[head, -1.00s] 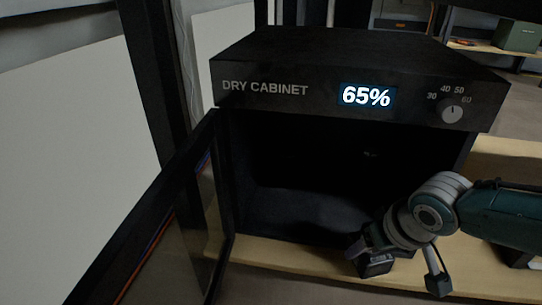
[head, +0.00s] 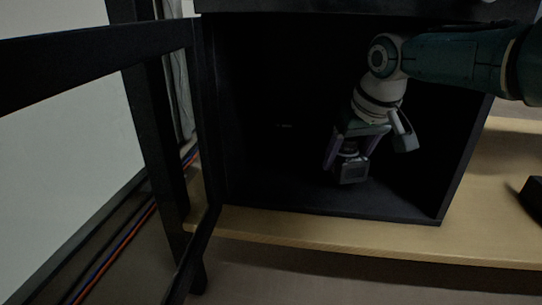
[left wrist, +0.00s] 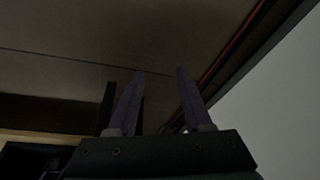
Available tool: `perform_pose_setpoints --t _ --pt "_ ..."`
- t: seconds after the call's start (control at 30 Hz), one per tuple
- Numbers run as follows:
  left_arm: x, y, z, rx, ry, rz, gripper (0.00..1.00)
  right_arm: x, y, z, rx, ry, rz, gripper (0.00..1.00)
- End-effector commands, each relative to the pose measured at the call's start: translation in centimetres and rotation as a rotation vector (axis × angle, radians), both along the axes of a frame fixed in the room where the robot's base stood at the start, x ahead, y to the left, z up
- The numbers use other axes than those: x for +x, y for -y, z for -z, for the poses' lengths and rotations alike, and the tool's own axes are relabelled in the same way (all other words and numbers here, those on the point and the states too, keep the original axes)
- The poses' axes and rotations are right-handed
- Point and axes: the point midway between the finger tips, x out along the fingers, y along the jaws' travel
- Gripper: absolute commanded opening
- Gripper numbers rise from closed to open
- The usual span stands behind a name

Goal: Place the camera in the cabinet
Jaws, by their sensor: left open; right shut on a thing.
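The dark dry cabinet (head: 330,212) stands on a wooden shelf with its front open. Its glass door (head: 198,130) is swung out to the left. My right gripper (head: 346,162) reaches into the cabinet from the right and points down. It is shut on the small dark camera (head: 351,172), low in the cabinet's right half. I cannot tell whether the camera touches the cabinet floor. My left gripper (left wrist: 158,95) shows in the left wrist view with its two fingers apart and nothing between them. It is not in the head view.
The wooden shelf (head: 400,244) runs under the cabinet, with bare room along its front and right. A dark object (head: 534,195) lies at the right edge. A dark post and red and blue cables (head: 125,240) are at the left. The cabinet floor's left part is clear.

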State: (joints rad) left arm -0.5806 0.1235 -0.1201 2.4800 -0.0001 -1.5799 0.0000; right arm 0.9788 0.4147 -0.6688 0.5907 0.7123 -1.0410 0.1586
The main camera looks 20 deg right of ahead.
Motion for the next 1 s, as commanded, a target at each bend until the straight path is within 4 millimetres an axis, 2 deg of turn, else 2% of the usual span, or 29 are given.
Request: perform_pose_setpoints --t 0.03,0.1,0.53,0.57,0.8,1.0 --pt "0.01 0.01 1.34 0.000 0.000 -0.001 0.50 0.06 0.04 1.19 -0.002 0.003 -0.001 0.00" --pt "0.04 0.05 1.67 -0.002 0.001 -0.002 0.50 0.03 0.02 1.48 -0.002 0.003 -0.001 0.00" --pt "0.05 0.19 1.52 -0.007 0.001 -0.005 0.50 0.02 -0.01 1.63 0.000 0.002 0.001 0.00" --pt "0.06 0.19 1.53 -0.007 0.001 -0.005 0.50 -0.05 0.02 1.73 -0.001 0.000 0.000 0.74" --pt "0.06 0.18 1.53 -0.007 0.001 -0.005 0.50 -0.07 0.03 1.73 -0.001 0.000 0.000 1.00" --pt "0.06 0.13 1.53 -0.006 0.001 -0.003 0.50 -0.08 0.04 1.73 -0.001 0.000 0.000 1.00"
